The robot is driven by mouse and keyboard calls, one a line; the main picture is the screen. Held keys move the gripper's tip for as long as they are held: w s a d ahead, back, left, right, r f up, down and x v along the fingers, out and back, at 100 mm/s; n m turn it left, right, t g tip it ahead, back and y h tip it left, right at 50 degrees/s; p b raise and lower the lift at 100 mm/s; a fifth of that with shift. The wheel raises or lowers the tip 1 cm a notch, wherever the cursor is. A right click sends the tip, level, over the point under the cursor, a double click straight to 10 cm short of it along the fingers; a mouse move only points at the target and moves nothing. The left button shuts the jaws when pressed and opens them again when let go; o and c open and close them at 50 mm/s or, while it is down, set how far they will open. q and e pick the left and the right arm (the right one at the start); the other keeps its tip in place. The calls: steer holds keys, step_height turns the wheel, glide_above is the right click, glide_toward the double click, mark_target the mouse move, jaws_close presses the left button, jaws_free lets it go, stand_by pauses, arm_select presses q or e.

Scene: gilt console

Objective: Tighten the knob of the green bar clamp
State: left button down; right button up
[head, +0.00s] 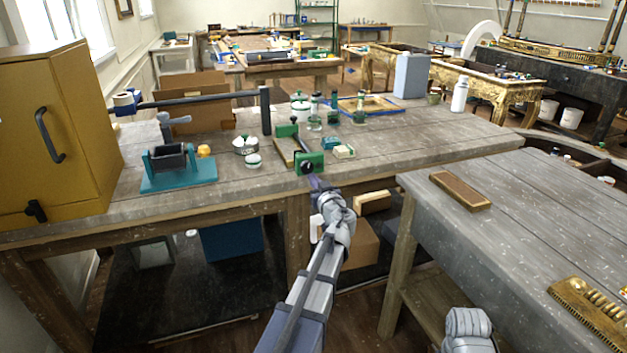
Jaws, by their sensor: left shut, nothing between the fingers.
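The green bar clamp (314,158) lies near the front edge of the wooden workbench (400,160), with a second green jaw behind it and a light wooden strip alongside. Its dark round knob (307,167) faces me at the front jaw. My left gripper (314,182) reaches up from below, just in front of the knob, and is shut with nothing held. I cannot tell whether its tips touch the knob. My right gripper is not in view; only a grey part of my right arm shows at the bottom right.
A teal-based vise (178,178) and a yellow cabinet (55,130) stand on the left. White pots (245,145) and green-topped bottles (314,120) stand near the clamp. A grey table (520,205) at right carries a wooden block (460,191). The bench right of the clamp is mostly clear.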

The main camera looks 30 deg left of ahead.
arm_select(q)
steer(key=shift+s+a, duration=0.3)
stand_by(0.4)
steer(key=shift+s+a, duration=0.25)
steer(key=shift+f, duration=0.1)
steer(key=shift+s+f+b, duration=0.1)
steer(key=shift+f+b, duration=0.15)
steer(key=shift+b, duration=0.25)
steer(key=v, duration=0.6)
